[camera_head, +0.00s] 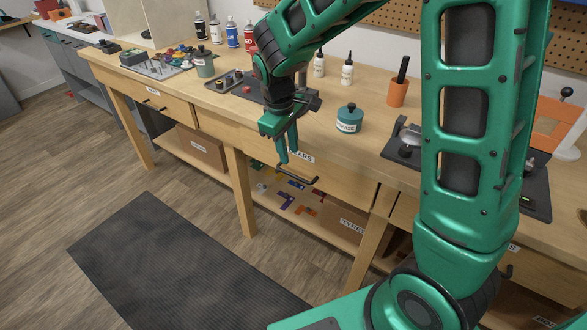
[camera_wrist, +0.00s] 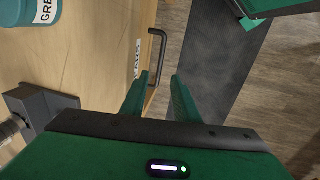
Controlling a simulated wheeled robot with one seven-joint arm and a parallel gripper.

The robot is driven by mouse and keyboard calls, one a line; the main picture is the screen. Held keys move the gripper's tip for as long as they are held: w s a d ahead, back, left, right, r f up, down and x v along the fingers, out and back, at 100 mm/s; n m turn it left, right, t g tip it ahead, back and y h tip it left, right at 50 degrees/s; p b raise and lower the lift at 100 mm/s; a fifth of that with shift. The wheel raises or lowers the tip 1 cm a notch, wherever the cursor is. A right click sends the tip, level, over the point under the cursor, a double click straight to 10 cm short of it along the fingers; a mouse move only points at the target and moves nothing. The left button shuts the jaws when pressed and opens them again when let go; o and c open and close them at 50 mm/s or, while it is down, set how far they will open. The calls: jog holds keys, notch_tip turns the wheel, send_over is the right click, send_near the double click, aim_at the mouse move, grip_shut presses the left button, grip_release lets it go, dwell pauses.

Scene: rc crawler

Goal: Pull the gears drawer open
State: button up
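The gears drawer (camera_head: 338,184) is in the front of the wooden workbench, with a white label partly covered by my gripper. It looks closed, its front about flush with the bench. Its dark bar handle (camera_head: 300,181) sits below the label. My gripper (camera_head: 287,157) points down in front of the drawer, just above the handle. In the wrist view, the two green fingers (camera_wrist: 159,85) are apart with nothing gripped. The handle (camera_wrist: 159,34) shows ahead of them, running down into the gap between them. I cannot tell whether a finger touches it.
A teal grease tub (camera_head: 349,119), an orange cup (camera_head: 397,92) and white bottles stand on the bench top. Below is a shelf with colored parts and a tyres box (camera_head: 343,221). A dark mat (camera_head: 180,262) lies on the open floor before the bench.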

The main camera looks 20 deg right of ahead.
aim_at(293, 175)
jog(key=f, duration=0.3)
jog(key=d+f, duration=0.1)
jog(key=f, duration=0.2)
jog(key=w+f, duration=0.1)
jog(key=f, duration=0.2)
jog(key=shift+d, duration=0.3)
